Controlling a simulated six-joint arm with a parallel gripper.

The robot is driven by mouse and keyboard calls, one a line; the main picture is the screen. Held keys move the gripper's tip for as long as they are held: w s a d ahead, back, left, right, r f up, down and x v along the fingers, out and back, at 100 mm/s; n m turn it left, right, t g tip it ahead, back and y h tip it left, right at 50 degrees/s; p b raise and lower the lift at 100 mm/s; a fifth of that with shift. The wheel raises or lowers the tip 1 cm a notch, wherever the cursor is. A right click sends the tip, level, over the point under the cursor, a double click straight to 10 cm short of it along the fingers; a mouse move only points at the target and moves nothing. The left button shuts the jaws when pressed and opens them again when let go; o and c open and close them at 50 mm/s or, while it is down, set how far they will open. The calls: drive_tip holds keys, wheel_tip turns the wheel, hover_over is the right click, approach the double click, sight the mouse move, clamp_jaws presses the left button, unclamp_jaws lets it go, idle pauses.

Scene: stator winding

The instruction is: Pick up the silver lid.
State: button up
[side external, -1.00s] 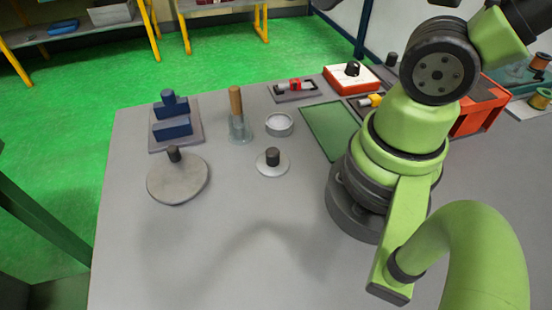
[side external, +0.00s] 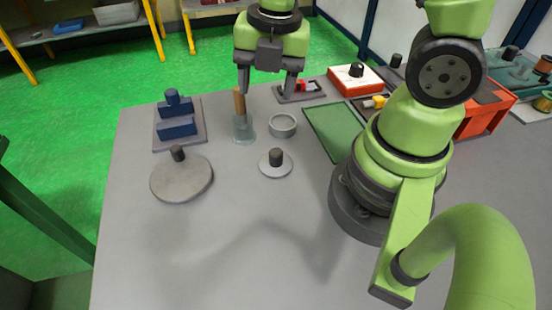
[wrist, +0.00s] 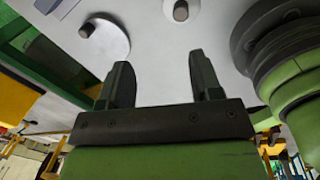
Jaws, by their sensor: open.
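Two round lids with dark knobs lie on the grey table. The smaller, pale silver lid (side external: 264,167) lies mid-table in the side view; it shows at the top edge of the wrist view (wrist: 194,8), partly cut off. The larger grey lid (side external: 181,184) lies to its left and also shows in the wrist view (wrist: 110,38). My gripper (side external: 267,93) is open and empty, fingers pointing down, above the far part of the table behind the small lid. Its fingers (wrist: 160,66) show apart in the wrist view, with neither lid between them.
A wooden-handled tool in a clear holder (side external: 243,134) stands close below my left finger. A small silver ring-shaped dish (side external: 282,126) sits behind the small lid. Blue blocks (side external: 177,127) stand left, a green mat (side external: 333,130) right. The near table is clear.

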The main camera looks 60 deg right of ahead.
sight(276, 152)
drive_tip(key=f+n, duration=0.1)
drive_tip(key=n, duration=0.1)
drive_tip(key=f+n+g, duration=0.1)
drive_tip(key=f+n, duration=0.3)
drive_tip(key=n, duration=0.1)
drive_tip(key=shift+s+f, duration=0.15)
drive_tip(key=shift+s, duration=0.1)
drive_tip(key=shift+s+f, duration=0.1)
drive_tip(key=shift+f, duration=2.25)
drive_tip(key=shift+s+f, duration=0.2)
drive_tip(key=shift+f, duration=1.1)
drive_tip(key=shift+s+f, duration=0.2)
drive_tip(key=shift+f, duration=1.05)
drive_tip(key=c, duration=1)
